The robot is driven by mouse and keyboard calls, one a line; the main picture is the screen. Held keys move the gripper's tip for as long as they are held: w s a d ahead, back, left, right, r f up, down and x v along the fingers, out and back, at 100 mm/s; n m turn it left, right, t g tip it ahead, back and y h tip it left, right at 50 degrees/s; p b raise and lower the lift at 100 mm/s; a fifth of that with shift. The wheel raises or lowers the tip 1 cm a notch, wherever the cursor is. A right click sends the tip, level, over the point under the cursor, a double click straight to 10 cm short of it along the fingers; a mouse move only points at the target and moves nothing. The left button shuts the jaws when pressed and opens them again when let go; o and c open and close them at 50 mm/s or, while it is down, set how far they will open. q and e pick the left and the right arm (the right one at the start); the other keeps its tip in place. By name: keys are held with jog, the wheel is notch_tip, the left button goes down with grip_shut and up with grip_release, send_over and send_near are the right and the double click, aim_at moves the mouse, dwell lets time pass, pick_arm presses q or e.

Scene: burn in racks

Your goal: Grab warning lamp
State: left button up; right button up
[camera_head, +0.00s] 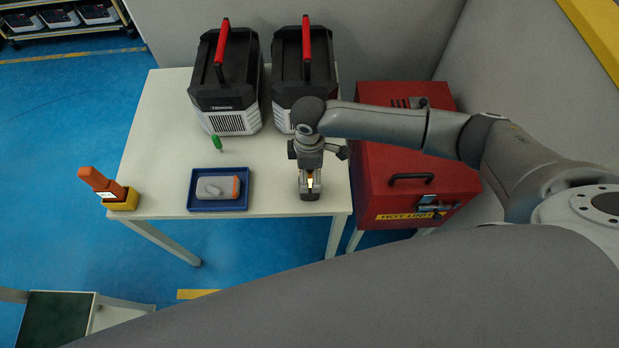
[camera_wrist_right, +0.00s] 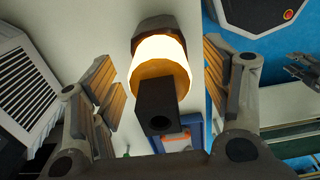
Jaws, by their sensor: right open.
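The warning lamp (camera_head: 311,182) stands near the front right corner of the white table, its band glowing warm yellow. In the right wrist view the lamp (camera_wrist_right: 160,62) shows a bright band and a dark grey end. My right gripper (camera_head: 310,190) is open over the lamp and partly hides it in the head view. In the right wrist view one ribbed finger is on each side of the lamp, with visible gaps. A dark block covers part of the lamp there.
A blue tray (camera_head: 218,208) with a grey-orange device (camera_head: 218,188) lies left of the lamp. A green-handled tool (camera_head: 217,143) and two black cases with red handles (camera_head: 225,88) are behind. An orange-yellow item (camera_head: 107,191) is far left; a red box (camera_head: 410,158) is right.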

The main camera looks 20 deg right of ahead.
jog(key=shift+f, duration=0.75)
jog(key=shift+c, duration=0.3)
jog(key=c, duration=1.2)
jog(key=shift+r, duration=0.1)
